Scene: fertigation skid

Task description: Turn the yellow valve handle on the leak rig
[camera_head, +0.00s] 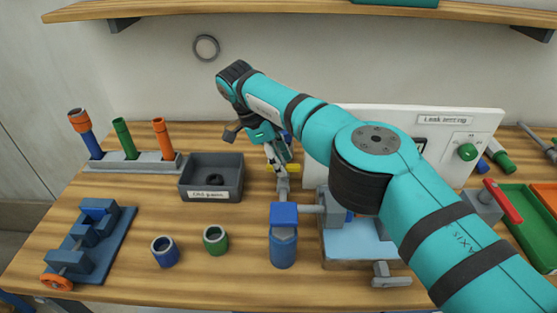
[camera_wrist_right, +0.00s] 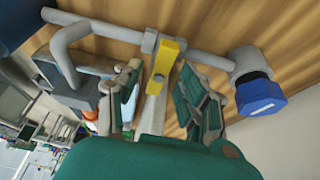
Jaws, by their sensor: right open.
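The leak rig has grey pipes, a blue-capped vessel (camera_head: 284,240) and a white panel labelled "Leak testing" (camera_head: 462,112). The yellow valve handle (camera_head: 293,168) is small and partly hidden by my right gripper in the head view. In the right wrist view the yellow handle (camera_wrist_right: 166,58) sits on a grey pipe, between and just past my fingertips. My right gripper (camera_head: 277,163) is open over the handle, its two fingers (camera_wrist_right: 158,78) on either side of it; I cannot tell whether they touch it. My left gripper is not in view.
A dark labelled bin (camera_head: 211,195), a rack of coloured tubes (camera_head: 135,163) and a blue fixture (camera_head: 90,245) stand to the left. Trays (camera_head: 530,215) are at the right. A shelf (camera_head: 200,10) hangs above.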

